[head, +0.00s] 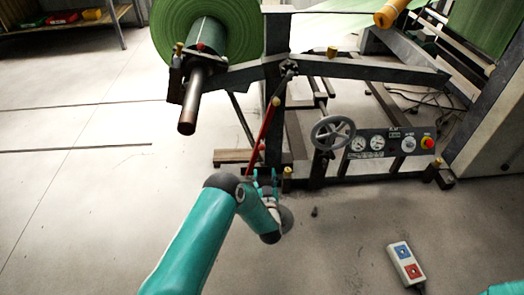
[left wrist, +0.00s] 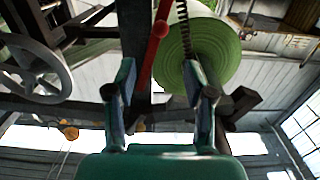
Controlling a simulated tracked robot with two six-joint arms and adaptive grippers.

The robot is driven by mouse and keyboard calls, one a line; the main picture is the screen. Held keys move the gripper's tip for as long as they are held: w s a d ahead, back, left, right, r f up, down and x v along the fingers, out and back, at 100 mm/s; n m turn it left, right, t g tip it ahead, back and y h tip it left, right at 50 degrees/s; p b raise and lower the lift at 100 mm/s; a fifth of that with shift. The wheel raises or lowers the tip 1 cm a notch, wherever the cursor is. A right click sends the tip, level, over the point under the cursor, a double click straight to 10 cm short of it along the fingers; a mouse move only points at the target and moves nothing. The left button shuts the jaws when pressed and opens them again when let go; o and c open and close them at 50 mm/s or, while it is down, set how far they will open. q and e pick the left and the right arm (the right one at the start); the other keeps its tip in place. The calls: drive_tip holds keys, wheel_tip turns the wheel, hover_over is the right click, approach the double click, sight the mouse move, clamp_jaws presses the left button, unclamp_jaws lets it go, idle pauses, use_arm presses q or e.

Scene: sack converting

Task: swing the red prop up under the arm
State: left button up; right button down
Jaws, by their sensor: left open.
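The red prop (head: 266,132) is a thin bar that hangs slanted beside the dark post of the stand, below the dark arm (head: 335,68). The arm carries the large green roll (head: 240,30) on a shaft. My left gripper (head: 264,178) is open at the prop's lower end. In the left wrist view the red prop (left wrist: 152,45), with a round red knob, shows between the two open fingers of the gripper (left wrist: 160,98). I cannot tell whether they touch it. The green roll (left wrist: 210,55) shows behind. My right gripper is out of view.
A grey handwheel (head: 333,132) and a gauge panel (head: 385,144) with a red button (head: 428,142) are right of the post. A pendant (head: 405,265) with blue and red buttons lies on the floor. The left floor is clear up to a shelf (head: 75,24).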

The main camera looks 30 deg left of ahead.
sight(262, 150)
use_arm(q)
drive_tip(key=b+x, duration=0.6)
drive_tip(key=x, duration=0.8)
drive_tip(key=shift+f, duration=0.1)
drive_tip(key=shift+w+a, duration=0.2)
drive_tip(key=shift+w, duration=0.1)
clamp_jaws()
